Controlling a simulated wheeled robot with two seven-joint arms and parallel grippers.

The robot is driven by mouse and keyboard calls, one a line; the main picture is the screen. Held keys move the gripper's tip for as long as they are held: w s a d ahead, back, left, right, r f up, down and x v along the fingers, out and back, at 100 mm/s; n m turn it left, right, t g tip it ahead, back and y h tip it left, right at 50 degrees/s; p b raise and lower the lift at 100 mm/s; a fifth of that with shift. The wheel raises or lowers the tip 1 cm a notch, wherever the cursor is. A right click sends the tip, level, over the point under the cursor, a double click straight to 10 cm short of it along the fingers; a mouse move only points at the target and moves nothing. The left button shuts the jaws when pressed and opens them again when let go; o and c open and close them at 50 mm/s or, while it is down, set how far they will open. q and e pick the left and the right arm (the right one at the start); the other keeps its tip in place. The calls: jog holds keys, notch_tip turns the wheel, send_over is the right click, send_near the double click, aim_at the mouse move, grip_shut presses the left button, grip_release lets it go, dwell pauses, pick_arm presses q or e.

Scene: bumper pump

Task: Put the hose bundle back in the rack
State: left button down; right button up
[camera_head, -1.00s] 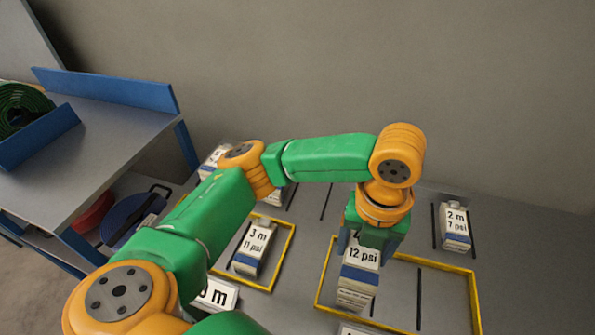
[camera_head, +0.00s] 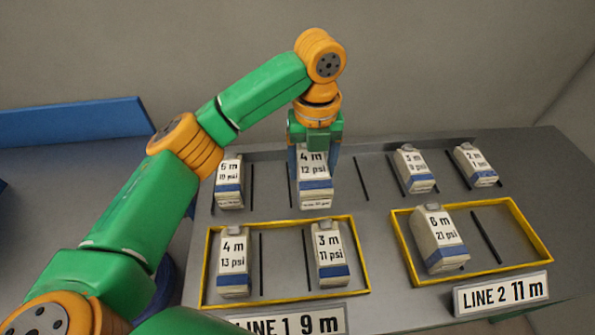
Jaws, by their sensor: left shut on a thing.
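My left gripper (camera_head: 314,165) is shut on a white hose bundle (camera_head: 316,196) with a blue band, labelled 4 m, 12 psi. It holds the bundle upright in the back row of the rack, between black dividers. Its base looks about level with its neighbours; I cannot tell whether it touches the rack surface (camera_head: 385,215). To its left stands a 5 m bundle (camera_head: 229,186). To its right, past an empty slot, stand a 3 m bundle (camera_head: 413,170) and a 2 m, 7 psi bundle (camera_head: 476,167). My right gripper is out of view.
The left yellow frame (camera_head: 202,292) holds a 4 m, 13 psi bundle (camera_head: 234,262) and a 3 m bundle (camera_head: 330,257), by the LINE 1 9 m sign (camera_head: 295,325). The right frame (camera_head: 530,232) holds a 6 m bundle (camera_head: 438,240), by the LINE 2 11 m sign (camera_head: 500,294).

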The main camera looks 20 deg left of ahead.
pick_arm(q)
jog(key=w+a+f, duration=0.1)
jog(key=a+f, duration=0.2)
jog(key=a, duration=0.1)
jog(key=w+a+f, duration=0.2)
jog(key=a+f, duration=0.1)
jog(key=a, duration=0.1)
jog(key=w+a+f, duration=0.2)
jog(key=a+f, duration=0.1)
jog(key=a, duration=0.1)
jog(key=shift+f, duration=0.25)
jog(key=shift+a+f, duration=0.1)
jog(key=shift+f, duration=1.5)
jog(key=shift+f, duration=0.1)
grip_release()
notch_tip(320, 180, up, 12)
jog(key=shift+s, duration=0.1)
